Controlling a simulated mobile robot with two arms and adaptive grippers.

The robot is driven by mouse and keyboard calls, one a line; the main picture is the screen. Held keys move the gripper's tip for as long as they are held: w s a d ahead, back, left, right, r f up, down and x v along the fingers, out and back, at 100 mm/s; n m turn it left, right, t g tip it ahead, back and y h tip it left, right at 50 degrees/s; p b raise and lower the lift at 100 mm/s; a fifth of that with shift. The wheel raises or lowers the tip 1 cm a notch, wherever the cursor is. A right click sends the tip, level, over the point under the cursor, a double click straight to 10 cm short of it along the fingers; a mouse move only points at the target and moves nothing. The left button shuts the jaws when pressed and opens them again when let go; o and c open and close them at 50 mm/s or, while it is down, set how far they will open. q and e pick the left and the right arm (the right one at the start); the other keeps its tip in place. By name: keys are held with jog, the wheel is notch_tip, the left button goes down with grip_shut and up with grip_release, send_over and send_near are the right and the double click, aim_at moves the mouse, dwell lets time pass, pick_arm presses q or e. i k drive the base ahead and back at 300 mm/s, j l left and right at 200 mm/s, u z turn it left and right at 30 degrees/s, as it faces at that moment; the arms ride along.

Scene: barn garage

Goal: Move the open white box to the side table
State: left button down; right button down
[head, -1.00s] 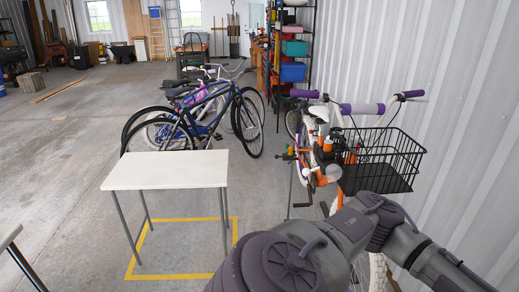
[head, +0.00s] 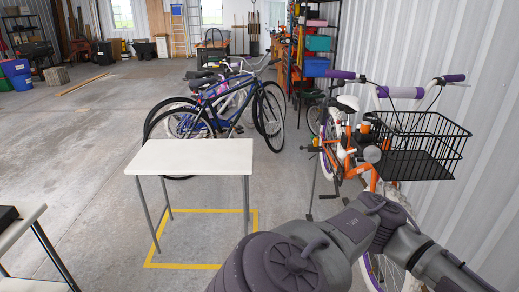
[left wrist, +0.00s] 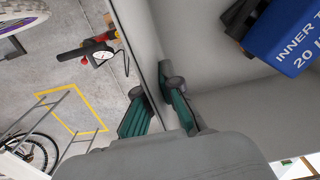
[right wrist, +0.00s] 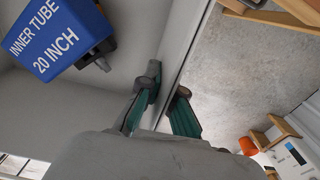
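The open white box shows in the left wrist view (left wrist: 222,88) and in the right wrist view (right wrist: 138,35); the head view does not show it. My left gripper (left wrist: 163,98) has its fingers on either side of one box wall, closed on it. My right gripper (right wrist: 166,98) is closed the same way on another part of the box wall. A blue inner tube carton (left wrist: 293,38) lies inside the box, with dark items beside it. The side table (head: 195,157), with a white top and grey legs, stands ahead, its visible top bare. Both grippers are hidden in the head view.
A yellow floor outline (head: 185,266) surrounds the table's feet. Bicycles (head: 215,110) stand behind the table. An orange bicycle with a black basket (head: 420,145) stands at the right by the wall. Another table (head: 18,229) edges in at left. Open floor (head: 80,140) lies left of the side table.

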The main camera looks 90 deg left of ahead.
aim_at(194, 154)
jog(key=u, duration=2.55)
jog(key=i+j+u, duration=0.15)
jog(key=u, duration=0.25)
jog(key=i+u, duration=0.4)
jog(key=i, duration=1.5)
jog(key=i+l, duration=0.1)
jog(key=i, duration=1.4)
